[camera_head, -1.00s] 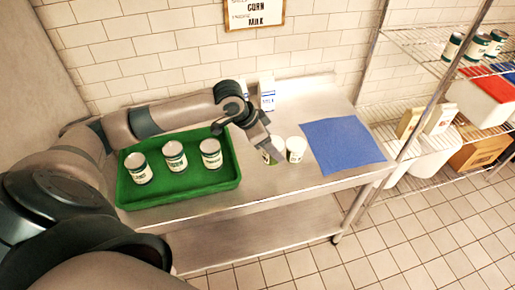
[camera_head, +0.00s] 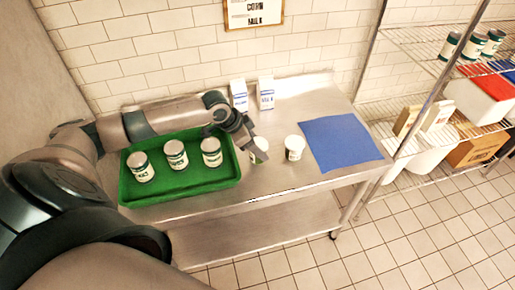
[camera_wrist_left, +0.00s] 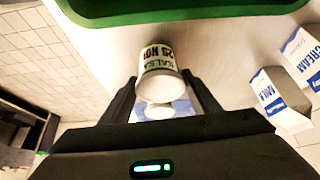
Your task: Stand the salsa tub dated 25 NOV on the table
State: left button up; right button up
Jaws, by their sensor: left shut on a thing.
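My left gripper (camera_head: 254,148) is shut on a white salsa tub (camera_head: 260,151), just right of the green tray. My right gripper is not in view.
The green tray (camera_head: 180,199) holds three cans. Two cartons (camera_head: 239,94) (camera_head: 266,92) stand at the back; the wrist view reads CREAM and MILK. A blue mat (camera_head: 342,143) lies on the right. Bare steel lies in front of the tubs. Wire shelves stand far right.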

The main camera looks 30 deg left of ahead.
pick_arm(q)
jog(key=shift+f, duration=0.95)
jog(key=o, duration=1.2)
jog(key=shift+f, duration=0.1)
jog(key=shift+b+v, duration=1.25)
jog(key=shift+v, duration=4.85)
jog(key=shift+d, duration=0.1)
